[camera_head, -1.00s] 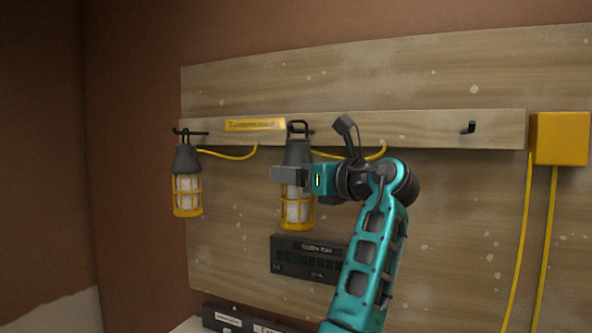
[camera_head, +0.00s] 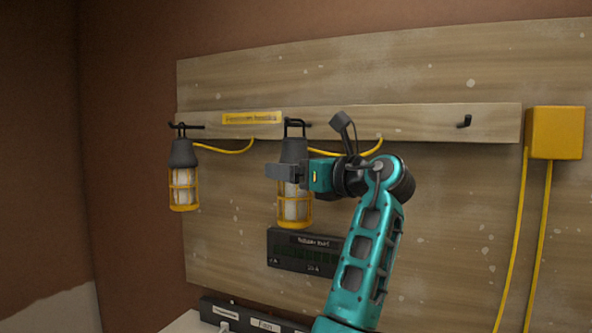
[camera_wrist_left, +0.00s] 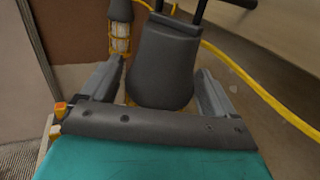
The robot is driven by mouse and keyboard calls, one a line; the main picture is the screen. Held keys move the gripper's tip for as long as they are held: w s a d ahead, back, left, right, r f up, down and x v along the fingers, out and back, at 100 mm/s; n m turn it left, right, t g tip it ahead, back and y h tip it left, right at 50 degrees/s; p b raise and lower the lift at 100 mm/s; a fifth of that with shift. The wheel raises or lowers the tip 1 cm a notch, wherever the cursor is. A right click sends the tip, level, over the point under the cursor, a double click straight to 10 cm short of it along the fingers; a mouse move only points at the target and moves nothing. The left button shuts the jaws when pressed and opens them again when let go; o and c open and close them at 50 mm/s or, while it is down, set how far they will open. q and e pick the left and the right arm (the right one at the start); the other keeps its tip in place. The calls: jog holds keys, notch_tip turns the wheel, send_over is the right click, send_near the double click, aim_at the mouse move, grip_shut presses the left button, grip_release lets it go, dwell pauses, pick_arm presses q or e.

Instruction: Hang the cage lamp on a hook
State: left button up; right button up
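A cage lamp (camera_head: 293,205) with a dark grey cap and yellow cage hangs upright at the middle of the rail. Its black top loop (camera_head: 294,127) is at a dark hook there; the exact contact is too small to tell. My left gripper (camera_head: 286,171) is at the lamp's cap, one finger showing in front of it. In the left wrist view the fingers (camera_wrist_left: 160,85) stand on both sides of the cap (camera_wrist_left: 166,62), with a narrow gap visible on the left, so they look open around it. My right gripper is not in view.
A second cage lamp (camera_head: 184,188) hangs on a hook to the left. A dark panel (camera_head: 290,254) is below the middle lamp.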

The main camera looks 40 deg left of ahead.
pick_arm(q)
jog(key=shift+o, duration=0.8)
jog(key=shift+f, duration=0.1)
jog(key=d+b, duration=0.1)
jog(key=d, duration=1.2)
jog(key=shift+s, duration=0.45)
